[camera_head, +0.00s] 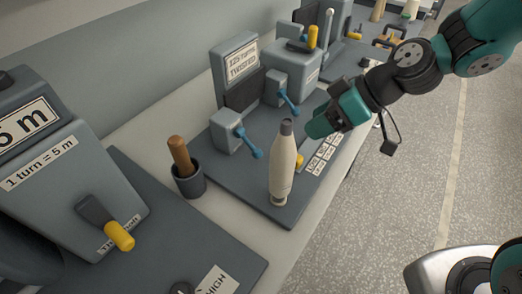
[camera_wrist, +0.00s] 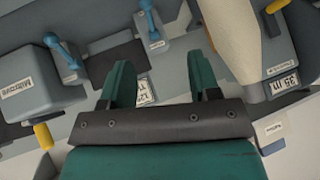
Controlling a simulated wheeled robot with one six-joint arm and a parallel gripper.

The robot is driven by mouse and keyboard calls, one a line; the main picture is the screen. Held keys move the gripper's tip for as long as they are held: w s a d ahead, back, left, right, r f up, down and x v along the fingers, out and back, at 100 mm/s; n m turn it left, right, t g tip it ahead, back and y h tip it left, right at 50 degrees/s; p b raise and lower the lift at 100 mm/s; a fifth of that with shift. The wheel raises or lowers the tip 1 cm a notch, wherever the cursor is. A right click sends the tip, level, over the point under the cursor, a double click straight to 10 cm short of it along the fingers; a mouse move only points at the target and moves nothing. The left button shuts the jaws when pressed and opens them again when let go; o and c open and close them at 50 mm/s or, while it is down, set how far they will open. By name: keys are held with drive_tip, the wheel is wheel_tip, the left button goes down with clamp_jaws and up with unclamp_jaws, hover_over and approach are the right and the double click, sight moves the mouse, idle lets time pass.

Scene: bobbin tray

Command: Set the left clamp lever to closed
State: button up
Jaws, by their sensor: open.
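The left clamp lever (camera_head: 248,143) is a blue bar with a round end, tilting down and to the right from its grey-blue block (camera_head: 227,131). In the wrist view the left lever (camera_wrist: 150,24) lies near the top middle. A similar blue lever (camera_head: 288,102) sits on the clamp farther back; it is at the upper left of the wrist view (camera_wrist: 62,56). My gripper (camera_head: 318,124) is teal, open and empty, right of both levers and apart from them in the head view. Its fingers (camera_wrist: 165,82) show with nothing between them.
A pale cone-shaped bobbin (camera_head: 283,170) with a dark tip stands close to my gripper, on the dark board's front. A dark cup (camera_head: 189,182) with a brown-handled tool stands left. A grey machine with a yellow handle (camera_head: 119,236) is nearer left.

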wheel_tip(320, 180, down, 2)
drive_tip(key=w, duration=0.2)
drive_tip(key=p, duration=0.4)
approach(261, 151)
drive_tip(key=shift+t, duration=0.4)
drive_tip(key=x, duration=1)
drive_tip(key=shift+s+a+f, duration=0.1)
drive_tip(key=shift+s+f, duration=0.05)
drive_tip(key=shift+s, duration=0.1)
drive_tip(key=shift+c, duration=0.2)
clamp_jaws()
